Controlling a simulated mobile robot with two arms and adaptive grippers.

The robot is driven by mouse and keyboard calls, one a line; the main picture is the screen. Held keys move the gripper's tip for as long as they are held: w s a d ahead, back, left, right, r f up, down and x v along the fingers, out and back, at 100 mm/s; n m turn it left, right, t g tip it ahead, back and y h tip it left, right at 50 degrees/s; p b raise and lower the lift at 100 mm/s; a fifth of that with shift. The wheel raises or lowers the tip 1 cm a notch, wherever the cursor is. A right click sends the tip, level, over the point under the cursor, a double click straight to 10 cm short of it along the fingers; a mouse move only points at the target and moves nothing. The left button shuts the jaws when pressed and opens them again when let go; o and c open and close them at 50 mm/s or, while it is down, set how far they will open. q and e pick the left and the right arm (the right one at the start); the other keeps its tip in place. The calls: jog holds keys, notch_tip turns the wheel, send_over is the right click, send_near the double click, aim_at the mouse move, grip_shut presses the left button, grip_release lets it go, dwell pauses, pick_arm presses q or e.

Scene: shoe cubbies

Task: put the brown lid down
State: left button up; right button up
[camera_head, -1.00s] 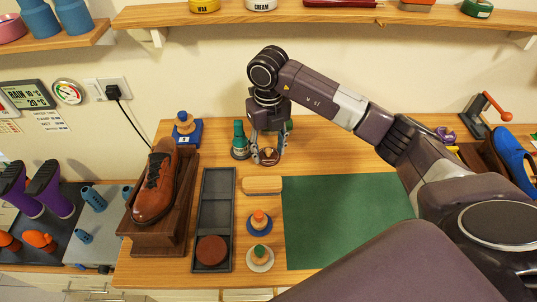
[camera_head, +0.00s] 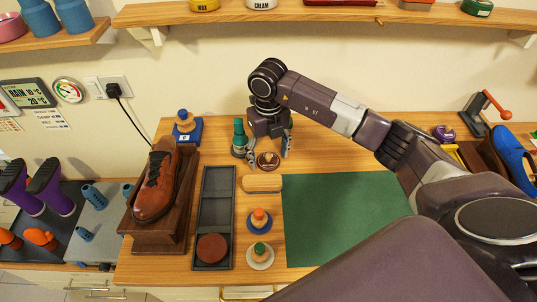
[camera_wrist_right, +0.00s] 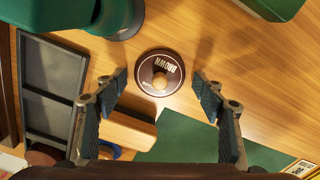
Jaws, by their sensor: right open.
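The brown lid (camera_head: 267,160) is a dark brown disc with a pale knob. It lies flat on the wooden table, behind the tan block. In the right wrist view the lid (camera_wrist_right: 164,73) shows whole, with lettering on its top. My right gripper (camera_head: 268,158) is open above the lid. In the right wrist view its two fingers stand wide apart on either side, clear of the lid. My left gripper is not in view.
A green bottle (camera_head: 239,139) stands just left of the lid. A tan block (camera_head: 262,183), a grey tray (camera_head: 215,190) and a green mat (camera_head: 340,215) lie in front. A brown shoe (camera_head: 157,185) rests on a wooden stand at left.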

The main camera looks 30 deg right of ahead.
aim_at(269, 156)
notch_tip(269, 156, up, 12)
jog(key=b, duration=0.2)
jog(key=shift+r+b, duration=0.15)
jog(key=shift+b, duration=0.15)
dwell(0.4)
